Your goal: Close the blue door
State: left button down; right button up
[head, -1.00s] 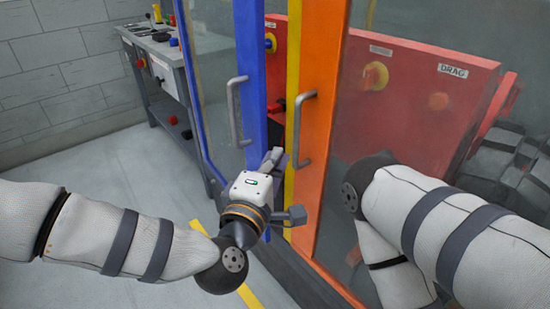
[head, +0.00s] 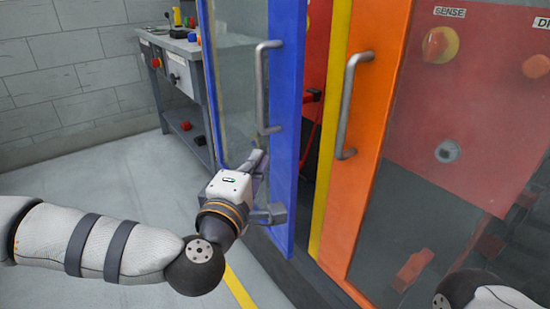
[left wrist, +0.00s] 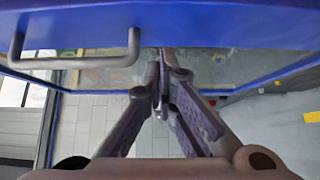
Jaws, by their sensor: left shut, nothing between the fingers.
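The blue door (head: 285,110) has a blue frame, a glass pane and a grey bar handle (head: 262,88). It stands ajar, with a gap between its edge and the yellow strip (head: 340,110). My left gripper (head: 262,185) is at the lower part of the blue frame, below the handle. In the left wrist view the blue frame (left wrist: 220,30) runs across the top, and my left gripper's fingers (left wrist: 162,85) are together and empty. The fingertips are close to the door; contact is unclear. My right gripper is not in view.
An orange door (head: 381,120) with a grey handle (head: 349,105) stands right of the yellow strip. Red panels show behind its glass. A grey workbench (head: 185,95) stands at the back left. The floor (head: 90,185) on the left is clear.

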aim_at(281, 143)
pick_arm(q)
jog(key=shift+w+d, duration=0.5)
jog(key=shift+d, duration=0.4)
jog(key=shift+w+d, duration=0.45)
jog(key=shift+d, duration=0.4)
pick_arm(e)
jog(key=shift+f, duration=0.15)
